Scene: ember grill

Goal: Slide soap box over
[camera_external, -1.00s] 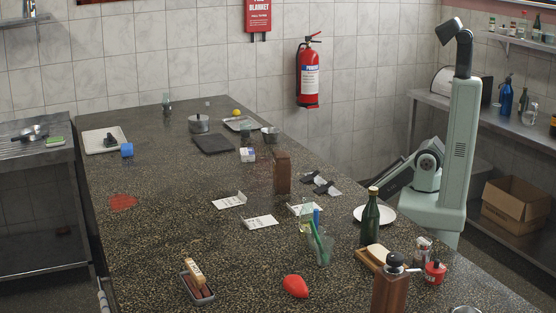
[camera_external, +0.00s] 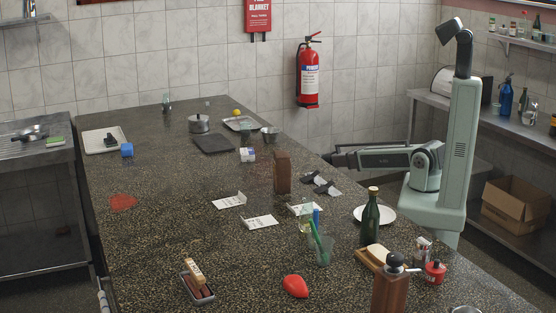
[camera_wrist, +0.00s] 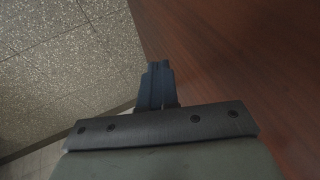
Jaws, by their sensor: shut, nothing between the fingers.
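I cannot tell for sure which thing is the soap box; a small white box with blue print (camera_external: 248,155) on the counter is the likeliest. It stands near the back middle, left of a tall brown block (camera_external: 282,172). My gripper (camera_external: 331,157) is at the counter's right edge, to the right of both and apart from the white box. In the wrist view its fingers (camera_wrist: 160,72) are together, with nothing between them. The white box does not show clearly there.
The speckled counter (camera_external: 160,220) has free room at left and centre. Folded white cards (camera_external: 261,222), dark packets (camera_external: 320,183), a green bottle (camera_external: 370,218) and a white plate (camera_external: 385,214) lie nearer. A dark reddish-brown surface (camera_wrist: 250,60) fills the wrist view's right.

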